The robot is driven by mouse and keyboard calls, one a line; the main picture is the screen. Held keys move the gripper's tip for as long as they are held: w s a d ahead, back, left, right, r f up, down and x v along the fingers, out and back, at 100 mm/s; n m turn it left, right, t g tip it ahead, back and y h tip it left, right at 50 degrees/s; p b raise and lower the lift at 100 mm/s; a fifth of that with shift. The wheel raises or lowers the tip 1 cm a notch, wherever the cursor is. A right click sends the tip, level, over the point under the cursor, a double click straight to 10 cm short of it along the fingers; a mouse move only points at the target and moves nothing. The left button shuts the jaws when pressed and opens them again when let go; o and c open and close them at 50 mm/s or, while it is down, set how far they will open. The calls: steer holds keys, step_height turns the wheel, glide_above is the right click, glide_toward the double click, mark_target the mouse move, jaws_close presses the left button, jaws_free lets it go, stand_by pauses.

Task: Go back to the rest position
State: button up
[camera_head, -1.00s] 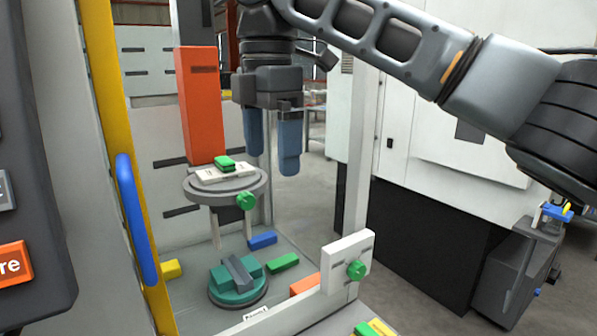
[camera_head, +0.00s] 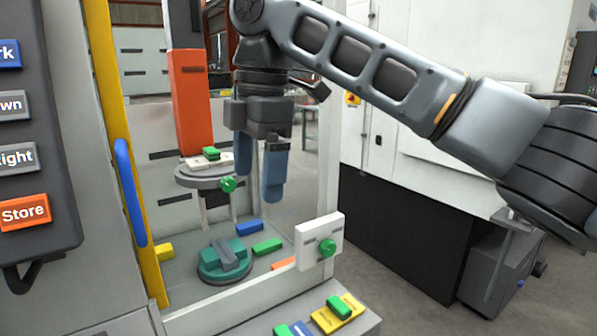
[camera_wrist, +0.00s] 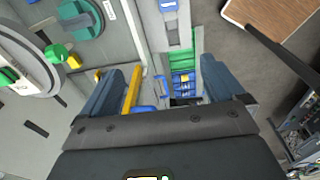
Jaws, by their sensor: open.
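My gripper (camera_head: 257,180) hangs from my arm in front of the gantry loader, pointing down. Its two blue fingers are apart with nothing between them in the head view. In the wrist view my gripper (camera_wrist: 165,88) is also open, with the machine's floor and a yellow bar far below. It is to the right of the round grey platform (camera_head: 186,176), which carries a white plate with a green block (camera_head: 211,153). In the picture the fingers stand apart from the platform.
An orange upright block (camera_head: 190,100) stands above the platform. A teal fixture (camera_head: 224,262) sits below. A white plate with a green knob (camera_head: 306,241) is on the frame's right post. A button panel (camera_head: 30,130) is at the left. Open floor (camera_head: 385,290) lies right.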

steer(key=s+a+f+m+y, duration=0.25)
steer(key=a+f+y, duration=0.2)
steer(key=f, duration=0.45)
steer(key=s+a+f+m+y, duration=0.2)
steer(key=s+a+f+y, duration=0.3)
steer(key=f, duration=0.4)
steer(key=s+d+f+m+t+y, duration=0.25)
steer(key=s+f+m+t, duration=0.25)
steer(key=f+m+t, duration=0.35)
steer(key=s+d+f+m+t+h, duration=0.2)
steer(key=s+d+f+m+h, duration=0.25)
steer(key=s+d, duration=0.45)
steer(key=s+d+f+m+t+h, duration=0.35)
steer(key=s+d+m, duration=0.25)
steer(key=d, duration=0.4)
steer(key=s+d+r+h, duration=0.1)
steer(key=s+d+r, duration=0.2)
steer(key=s+d, duration=0.2)
steer(key=s+d+r+h, duration=0.2)
steer(key=s+d+r, duration=0.1)
steer(key=s+d, duration=0.2)
steer(key=s+d+r+m+h, duration=0.1)
steer(key=s+d+r+h, duration=0.1)
steer(key=s+d, duration=0.3)
steer(key=s+r, duration=0.1)
steer(key=s, duration=0.2)
steer(key=shift+s+d+r+t, duration=0.25)
steer(key=shift+s+t, duration=0.05)
steer(key=shift+t, duration=0.1)
